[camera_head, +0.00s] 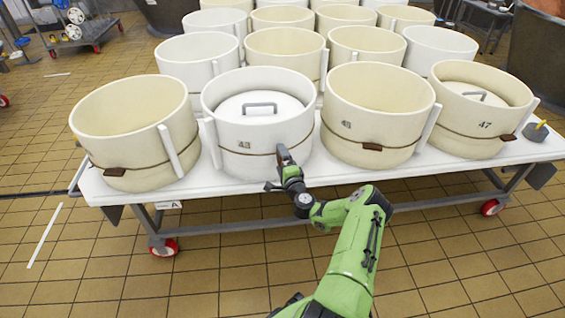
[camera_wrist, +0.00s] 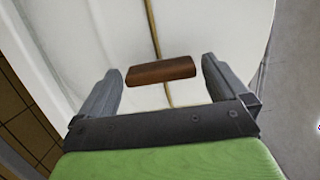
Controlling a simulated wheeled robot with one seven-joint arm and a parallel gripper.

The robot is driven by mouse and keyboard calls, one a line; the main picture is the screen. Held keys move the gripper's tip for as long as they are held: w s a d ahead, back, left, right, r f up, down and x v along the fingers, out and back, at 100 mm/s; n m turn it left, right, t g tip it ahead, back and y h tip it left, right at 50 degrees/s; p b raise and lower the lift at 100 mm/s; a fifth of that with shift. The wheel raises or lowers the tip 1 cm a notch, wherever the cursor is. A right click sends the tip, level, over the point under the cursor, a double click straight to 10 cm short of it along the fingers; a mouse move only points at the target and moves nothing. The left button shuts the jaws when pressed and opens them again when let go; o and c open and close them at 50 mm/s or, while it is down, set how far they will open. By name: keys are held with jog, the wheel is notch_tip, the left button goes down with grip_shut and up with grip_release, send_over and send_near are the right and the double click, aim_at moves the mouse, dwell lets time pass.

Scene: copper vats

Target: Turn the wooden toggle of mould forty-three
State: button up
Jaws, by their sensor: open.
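Mould forty-three (camera_head: 258,110) is a white round mould with the number 43 on its front, standing on the white table, with a lid with a handle inside it. A cord (camera_head: 240,151) runs around its lower wall. My gripper (camera_head: 278,168) is at the front of this mould. In the wrist view the brown wooden toggle (camera_wrist: 161,72) sits on the cord (camera_wrist: 153,35), lying crosswise to it. My open gripper (camera_wrist: 160,80) has one finger on each side of the toggle, with gaps between. The head view hides the toggle behind my gripper.
Mould 45 (camera_head: 372,115) stands close at the right, and a cream mould (camera_head: 130,120) at the left; both have brown toggles on cords. Mould 47 (camera_head: 480,110) is further right. More moulds fill the table (camera_head: 230,190) behind. The tiled floor in front is clear.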

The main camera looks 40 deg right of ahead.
jog(key=p+v, duration=0.5)
jog(key=v, duration=1)
jog(key=shift+s+a, duration=0.15)
jog(key=shift+s, duration=0.2)
